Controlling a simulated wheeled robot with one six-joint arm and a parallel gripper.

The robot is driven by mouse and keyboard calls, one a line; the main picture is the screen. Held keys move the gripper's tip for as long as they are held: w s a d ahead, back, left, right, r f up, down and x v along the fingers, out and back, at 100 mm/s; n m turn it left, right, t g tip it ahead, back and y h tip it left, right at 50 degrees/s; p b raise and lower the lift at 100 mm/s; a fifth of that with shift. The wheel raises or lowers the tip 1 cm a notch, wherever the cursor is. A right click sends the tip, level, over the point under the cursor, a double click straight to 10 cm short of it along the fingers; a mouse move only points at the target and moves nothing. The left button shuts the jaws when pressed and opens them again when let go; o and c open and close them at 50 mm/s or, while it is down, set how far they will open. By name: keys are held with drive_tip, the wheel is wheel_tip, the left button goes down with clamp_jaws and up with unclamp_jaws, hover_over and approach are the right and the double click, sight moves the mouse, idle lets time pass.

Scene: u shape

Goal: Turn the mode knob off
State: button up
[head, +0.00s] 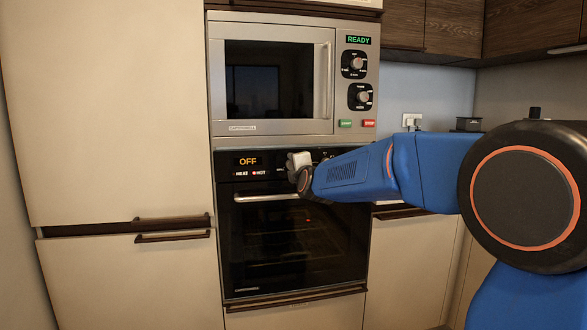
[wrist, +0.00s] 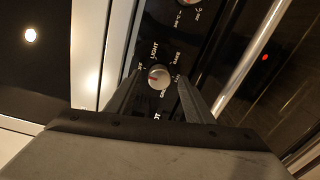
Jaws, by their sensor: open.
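The mode knob (wrist: 159,77) is a small round silver knob with a red mark on the black oven panel. It is ringed by labels such as LIGHT, BAKE and what looks like GRILL. Which label its red mark meets is too small to tell. My gripper (wrist: 160,83) is open, with one finger on each side of the knob in the wrist view; contact is unclear. In the head view my gripper (head: 299,166) is at the oven's control panel and hides the knob. The oven display (head: 248,161) reads OFF in orange.
A second knob (wrist: 190,2) with number labels sits at the wrist view's top edge. The oven handle (head: 262,197) runs below the panel. The microwave (head: 268,128) above has two knobs, green and red buttons, and a READY display (head: 358,40).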

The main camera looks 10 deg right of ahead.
drive_tip(key=s, duration=1.6)
drive_tip(key=shift+s+d+r, duration=0.15)
drive_tip(key=shift+r, duration=0.05)
drive_tip(key=s+d+f+m+g, duration=0.2)
drive_tip(key=s+f+m+g, duration=0.2)
drive_tip(key=s+f, duration=0.5)
drive_tip(key=s+d+f+m+g, duration=0.2)
drive_tip(key=s+f+m+g, duration=0.2)
drive_tip(key=s+f+m, duration=0.5)
drive_tip(key=s+d+f+m+g, duration=0.2)
drive_tip(key=s+f+m+g, duration=0.2)
drive_tip(key=s, duration=1.6)
wheel_tip(320, 180, down, 7)
drive_tip(key=m, duration=0.3)
drive_tip(key=shift+s+d+r+g, duration=0.2)
drive_tip(key=shift+s+d+g, duration=0.15)
drive_tip(key=shift+g, duration=0.05)
